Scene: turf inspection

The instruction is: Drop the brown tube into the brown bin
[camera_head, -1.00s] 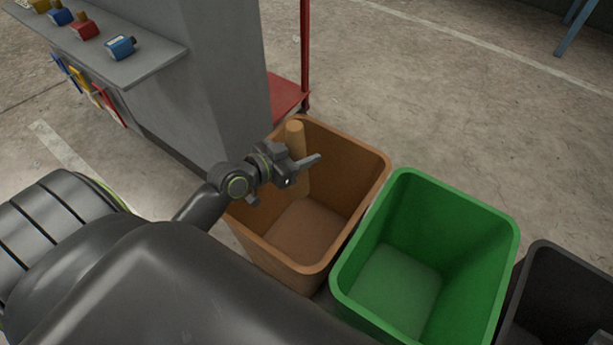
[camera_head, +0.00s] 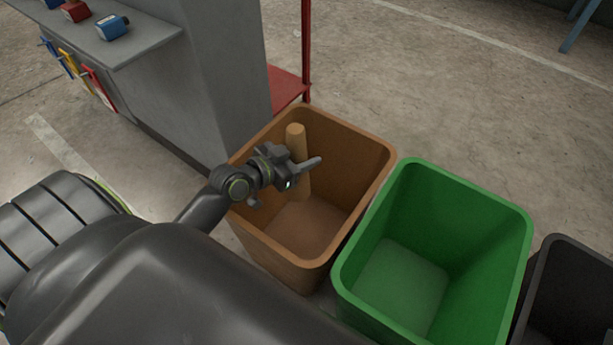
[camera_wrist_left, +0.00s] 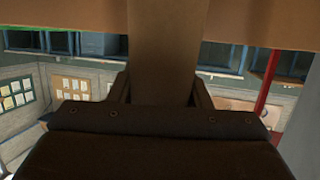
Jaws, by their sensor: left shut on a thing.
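The brown tube (camera_head: 296,139) stands roughly upright in my left gripper (camera_head: 304,170), which is shut on it. In the head view the gripper and tube are over the open mouth of the brown bin (camera_head: 371,195), and the tube's lower part hangs against the view of the bin's inside. In the left wrist view the tube (camera_wrist_left: 163,50) runs up from between the jaws (camera_wrist_left: 162,92), and a brown band crosses the top of that view. The bin's floor shows bare. My right gripper is not in view.
A green bin (camera_head: 517,220) stands right of the brown one, and a dark bin (camera_head: 566,243) stands at the right edge. A grey column (camera_head: 232,75) and a red stand (camera_head: 287,86) are behind. A grey shelf (camera_head: 150,33) holds several small coloured items.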

